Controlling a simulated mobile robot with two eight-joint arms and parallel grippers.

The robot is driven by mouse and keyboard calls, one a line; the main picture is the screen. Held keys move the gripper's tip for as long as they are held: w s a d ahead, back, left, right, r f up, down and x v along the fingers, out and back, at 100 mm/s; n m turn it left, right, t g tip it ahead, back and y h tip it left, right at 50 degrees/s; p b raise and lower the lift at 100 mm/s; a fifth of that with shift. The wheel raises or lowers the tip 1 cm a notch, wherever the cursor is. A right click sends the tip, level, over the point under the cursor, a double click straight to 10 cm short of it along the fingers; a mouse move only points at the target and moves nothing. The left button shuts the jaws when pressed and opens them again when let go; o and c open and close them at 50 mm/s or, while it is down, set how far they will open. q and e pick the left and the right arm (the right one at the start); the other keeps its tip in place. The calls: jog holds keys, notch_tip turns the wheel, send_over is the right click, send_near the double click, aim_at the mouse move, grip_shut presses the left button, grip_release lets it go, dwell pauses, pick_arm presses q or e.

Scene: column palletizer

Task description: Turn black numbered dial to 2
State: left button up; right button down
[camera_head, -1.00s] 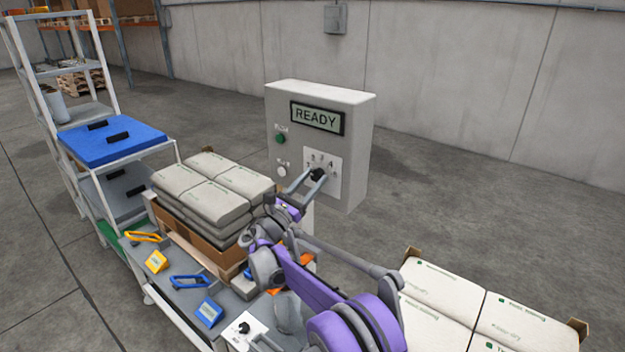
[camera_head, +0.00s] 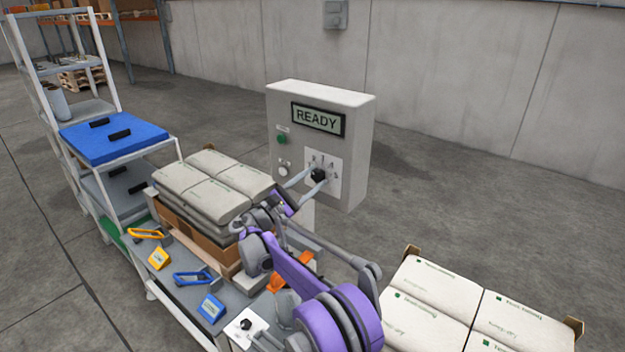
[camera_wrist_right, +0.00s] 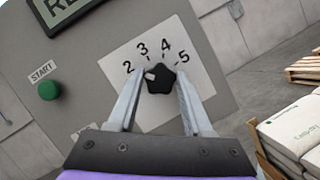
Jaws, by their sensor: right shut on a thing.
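The black numbered dial (camera_head: 319,175) sits on a white plate (camera_head: 333,162) on the front of the grey control box (camera_head: 358,150). In the right wrist view the dial (camera_wrist_right: 163,82) has the numbers 2, 3, 4 and 5 printed around its upper side. A small pale mark (camera_wrist_right: 150,75) on the dial faces its upper left, roughly towards the 2. My right gripper (camera_head: 314,177) is shut on the dial, with one finger on each side in the right wrist view (camera_wrist_right: 158,88). My left gripper is not in view.
The box has a READY display (camera_head: 318,119) and a green START button (camera_head: 281,139). Stacked sacks (camera_head: 215,185) stand left of my right arm, more sacks (camera_head: 440,295) at the lower right. A workbench holds blue and yellow items. Floor right of the box is clear.

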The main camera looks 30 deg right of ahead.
jog(key=shift+c, duration=1.6)
grip_release()
jog(key=b+v, duration=0.1)
jog(key=v, duration=1)
jog(key=shift+b, duration=0.4)
jog(key=shift+d, duration=0.1)
